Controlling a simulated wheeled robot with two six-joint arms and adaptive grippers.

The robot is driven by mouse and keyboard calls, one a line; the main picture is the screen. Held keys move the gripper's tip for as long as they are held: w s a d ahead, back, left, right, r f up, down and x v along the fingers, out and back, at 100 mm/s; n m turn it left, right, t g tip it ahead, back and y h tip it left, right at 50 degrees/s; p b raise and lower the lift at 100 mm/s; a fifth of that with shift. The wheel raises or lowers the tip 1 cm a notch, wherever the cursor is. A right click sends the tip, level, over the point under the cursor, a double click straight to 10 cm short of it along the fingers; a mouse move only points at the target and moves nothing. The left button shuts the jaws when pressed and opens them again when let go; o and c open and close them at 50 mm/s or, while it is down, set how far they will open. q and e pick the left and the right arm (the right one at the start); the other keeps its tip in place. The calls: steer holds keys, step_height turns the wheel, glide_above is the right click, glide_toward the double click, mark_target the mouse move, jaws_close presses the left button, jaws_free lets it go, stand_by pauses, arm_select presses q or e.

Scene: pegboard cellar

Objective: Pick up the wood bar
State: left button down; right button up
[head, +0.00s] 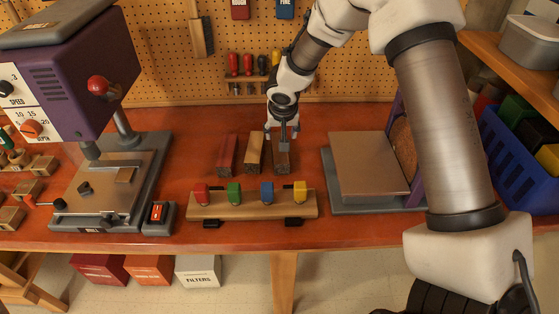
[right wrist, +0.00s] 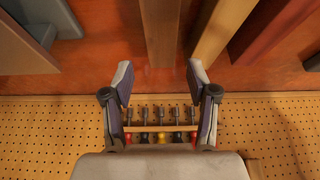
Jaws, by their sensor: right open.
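Three bars lie side by side on the red-brown bench. The left one is dark red (head: 227,154), the middle one is light tan wood (head: 254,153), and the right one is brown (head: 282,162). My right gripper (head: 282,136) is open and empty over the far end of the brown bar and hides part of it. In the right wrist view, the brown bar (right wrist: 161,32) runs up from between my open fingertips (right wrist: 160,76). The tan bar (right wrist: 222,28) and red bar (right wrist: 277,28) lie to its right there. My left gripper is out of view.
A wooden rack (head: 250,208) with coloured blocks stands in front of the bars. A purple drill press (head: 75,75) is at left, and a sander with a flat table (head: 368,163) at right. The pegboard (head: 350,60) with a screwdriver rack is close behind.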

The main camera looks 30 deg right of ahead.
mark_target(278, 138)
steer(key=x, duration=0.4)
steer(key=shift+w+a+f+p, duration=0.15)
steer(key=shift+w+p, duration=0.15)
steer(key=shift+w, duration=0.2)
steer(key=f+p, duration=0.1)
steer(key=d+f+p, duration=0.1)
steer(key=f, duration=0.1)
steer(key=shift+w, duration=0.15)
steer(key=shift+x, duration=1.05)
steer(key=shift+w+f, duration=0.1)
steer(key=shift+w, duration=0.1)
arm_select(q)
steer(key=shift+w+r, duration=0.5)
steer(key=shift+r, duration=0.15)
arm_select(e)
steer(key=shift+s, duration=0.1)
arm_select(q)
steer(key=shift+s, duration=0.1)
arm_select(e)
steer(key=shift+s, duration=0.1)
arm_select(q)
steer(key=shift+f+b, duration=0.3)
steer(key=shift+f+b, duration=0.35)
arm_select(e)
steer(key=shift+f, duration=0.1)
